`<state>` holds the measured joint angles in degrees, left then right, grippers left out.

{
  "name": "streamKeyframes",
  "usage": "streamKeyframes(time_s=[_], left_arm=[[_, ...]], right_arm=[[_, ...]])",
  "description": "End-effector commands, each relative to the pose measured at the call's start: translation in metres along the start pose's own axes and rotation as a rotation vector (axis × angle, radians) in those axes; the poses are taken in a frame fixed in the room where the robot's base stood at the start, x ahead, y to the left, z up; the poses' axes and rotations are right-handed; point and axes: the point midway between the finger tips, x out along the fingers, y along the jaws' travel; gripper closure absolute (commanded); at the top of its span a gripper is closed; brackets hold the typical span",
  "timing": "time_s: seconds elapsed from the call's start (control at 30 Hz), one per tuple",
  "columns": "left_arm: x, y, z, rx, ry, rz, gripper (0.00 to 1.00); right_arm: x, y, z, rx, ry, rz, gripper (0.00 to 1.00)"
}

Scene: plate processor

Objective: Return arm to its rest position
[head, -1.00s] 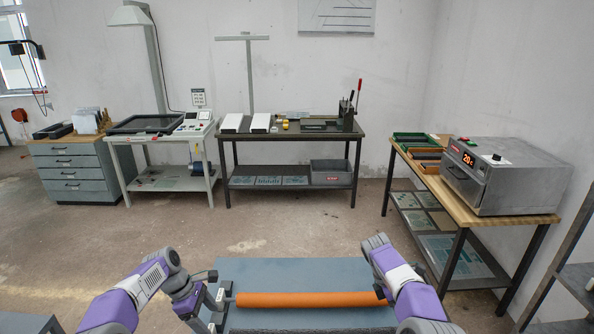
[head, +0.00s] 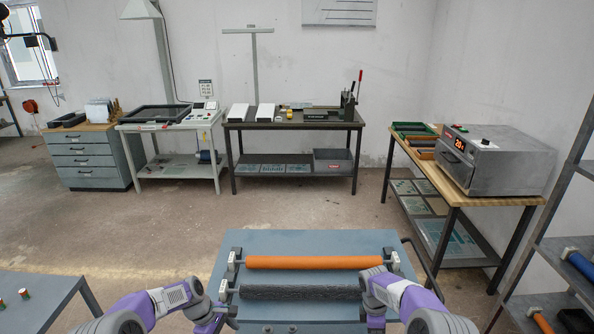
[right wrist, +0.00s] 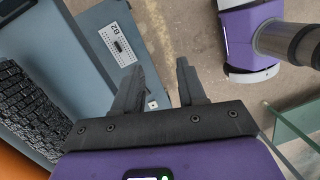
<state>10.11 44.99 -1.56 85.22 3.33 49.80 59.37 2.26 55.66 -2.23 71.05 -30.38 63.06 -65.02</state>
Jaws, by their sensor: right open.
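My right arm comes in from the lower right of the head view, its wrist (head: 376,280) over the right end of a dark textured roller (head: 300,293). In the right wrist view my right gripper (right wrist: 157,80) is open and empty, its fingers apart beside a blue-grey machine edge. My left arm comes in from the lower left of the head view, its wrist (head: 200,298) beside the machine's left side. The left fingers are not clear enough to tell open from shut.
The blue-grey machine (head: 260,242) carries an orange roller (head: 310,262) behind the dark one. A blue-grey table (head: 40,290) stands at left and a roller rack (head: 560,235) at right. Equipment tables line the back wall. The floor (head: 150,235) between is clear.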

Motion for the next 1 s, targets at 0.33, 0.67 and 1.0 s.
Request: streamKeyframes(time_s=[0.33, 0.67, 1.0], left_arm=[[0.125, -0.094, 0.038, 0.442, 0.015, -0.012, 0.23], [0.176, -0.204, 0.098, 0.882, 0.026, -0.001, 0.23], [0.177, -0.241, 0.121, 1.045, 0.039, 0.013, 0.23]], right_arm=[[0.112, -0.118, -0.086, 0.554, 0.338, -0.14, 0.59], [0.144, -0.252, -0.111, 1.277, 0.464, -0.33, 0.59], [0.143, -0.297, -0.104, 1.558, 0.46, -0.37, 0.59]])
